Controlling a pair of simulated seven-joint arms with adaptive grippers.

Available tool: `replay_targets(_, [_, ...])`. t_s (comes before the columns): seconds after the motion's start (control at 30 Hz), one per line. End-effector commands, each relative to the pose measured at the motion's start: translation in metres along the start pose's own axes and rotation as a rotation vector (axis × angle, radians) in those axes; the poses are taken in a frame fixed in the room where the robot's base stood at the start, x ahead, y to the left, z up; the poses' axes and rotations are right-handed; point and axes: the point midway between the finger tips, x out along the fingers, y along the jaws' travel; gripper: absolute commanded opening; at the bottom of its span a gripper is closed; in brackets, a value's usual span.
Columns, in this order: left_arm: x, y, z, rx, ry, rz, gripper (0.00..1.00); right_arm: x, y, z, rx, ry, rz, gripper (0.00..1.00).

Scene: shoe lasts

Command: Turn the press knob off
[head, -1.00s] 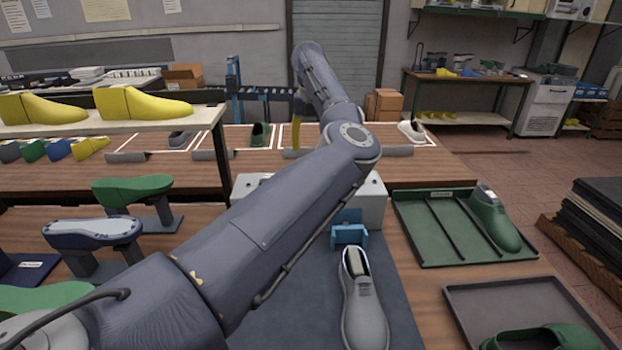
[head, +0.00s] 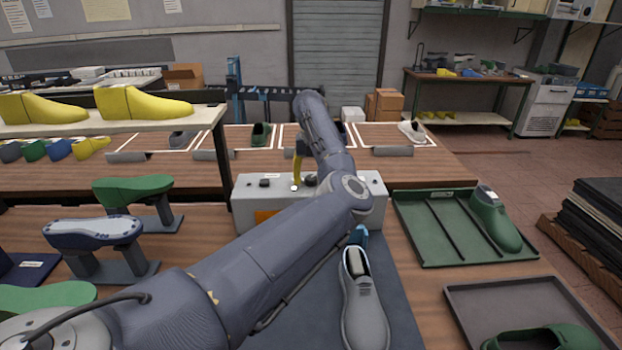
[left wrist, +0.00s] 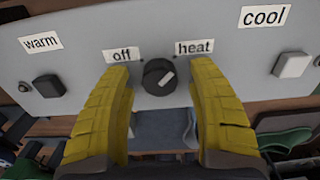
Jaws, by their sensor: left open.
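The press knob (left wrist: 159,77) is a round dark dial on a pale panel (left wrist: 215,62), with a white mark tilted up and right, toward the "heat" label (left wrist: 194,47). The "off" label (left wrist: 122,55) is up and left of it. My left gripper (left wrist: 161,68) is open, its yellow fingers on either side of the knob with gaps showing; I cannot tell how deep they reach. In the head view, the pale press box (head: 365,192) stands behind my left arm, and one yellow finger (head: 298,168) shows over its top. My right gripper is not in view.
The panel also bears a dark button (left wrist: 48,86) under "warm" and a white button (left wrist: 292,65) under "cool". A grey shoe (head: 366,315) lies in front of the press. A green tray (head: 462,250) with a green shoe is to the right; last stands (head: 95,235) are left.

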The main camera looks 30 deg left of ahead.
Motion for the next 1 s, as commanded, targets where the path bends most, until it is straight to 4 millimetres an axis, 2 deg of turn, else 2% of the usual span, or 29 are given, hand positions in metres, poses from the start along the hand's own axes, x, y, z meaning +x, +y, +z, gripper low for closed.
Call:
replay_targets(0.27, [0.0002,0.0002,0.0001,0.000,0.000,0.000,0.60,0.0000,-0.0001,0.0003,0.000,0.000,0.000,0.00])
replay_targets(0.77, [0.0000,0.0001,0.0001,0.000,0.000,0.000,0.02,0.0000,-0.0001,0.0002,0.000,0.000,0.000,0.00])
replay_targets(1.0, [-0.0001,0.0001,0.0001,-0.015,-0.001,0.000,0.00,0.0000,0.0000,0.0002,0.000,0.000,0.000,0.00])
